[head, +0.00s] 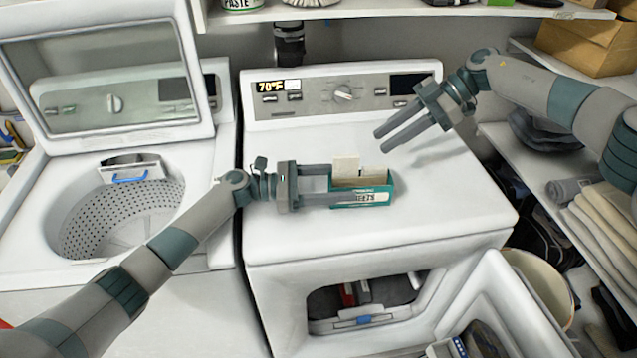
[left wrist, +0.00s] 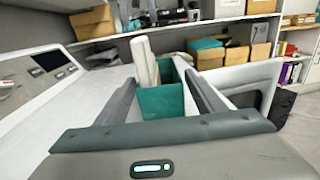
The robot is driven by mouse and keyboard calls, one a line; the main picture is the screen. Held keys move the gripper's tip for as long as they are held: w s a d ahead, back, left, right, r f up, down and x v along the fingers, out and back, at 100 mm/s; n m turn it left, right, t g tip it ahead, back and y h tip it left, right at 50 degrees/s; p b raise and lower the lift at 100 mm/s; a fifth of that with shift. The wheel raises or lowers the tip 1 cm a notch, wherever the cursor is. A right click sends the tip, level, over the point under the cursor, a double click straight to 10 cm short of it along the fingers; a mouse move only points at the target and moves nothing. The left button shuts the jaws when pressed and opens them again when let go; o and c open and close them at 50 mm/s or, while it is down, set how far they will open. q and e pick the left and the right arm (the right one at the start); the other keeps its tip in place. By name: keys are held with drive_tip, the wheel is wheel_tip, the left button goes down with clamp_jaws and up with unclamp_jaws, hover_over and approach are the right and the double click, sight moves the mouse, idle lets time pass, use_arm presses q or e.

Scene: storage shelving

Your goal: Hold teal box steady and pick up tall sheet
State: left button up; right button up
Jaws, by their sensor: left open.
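The teal box (head: 383,187) stands on the white dryer top with a light label on its front. Pale sheets stand in it; the tall sheet (head: 346,165) rises above the shorter sheet (head: 374,174). My left gripper (head: 358,183) is open with its fingers on either side of the box; whether they touch it I cannot tell. My right gripper (head: 380,141) is above and right of the sheets, fingers apart and empty.
The dryer (head: 440,215) has a control panel at its back and an open front door (head: 505,300). The open washer (head: 120,210) stands at left. Shelves (head: 555,170) with folded towels are at right. The dryer top around the box is clear.

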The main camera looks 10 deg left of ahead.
sight(357, 182)
use_arm(q)
drive_tip(key=shift+x, duration=2.1)
drive_tip(key=shift+c, duration=0.5)
drive_tip(key=c, duration=0.9)
use_arm(e)
drive_tip(key=shift+o, duration=0.5)
drive_tip(key=shift+s+a+r+h, duration=0.15)
drive_tip(key=shift+s+a+h, duration=0.2)
drive_tip(key=shift+a, duration=0.1)
drive_tip(key=s+a+r+h, duration=0.1)
drive_tip(key=a+h, duration=0.1)
drive_tip(key=s+a+r+t+h, duration=0.1)
drive_tip(key=a+r+h, duration=0.1)
drive_tip(key=h, duration=0.1)
drive_tip(key=a+r+t+h, duration=0.1)
drive_tip(key=a+r+h, duration=0.1)
drive_tip(key=a+h, duration=0.1)
drive_tip(key=shift+s, duration=0.4)
drive_tip(key=shift+w+a+r+m+t+h, duration=0.2)
drive_tip(key=shift+r+m+t+h, duration=0.1)
drive_tip(key=shift+r, duration=0.1)
drive_tip(key=shift+w+a+r+m+t+h, duration=0.1)
drive_tip(key=shift+a+r+m+t+h, duration=0.1)
drive_tip(key=shift+r+t+h, duration=0.15)
drive_tip(key=shift+s+f, duration=0.1)
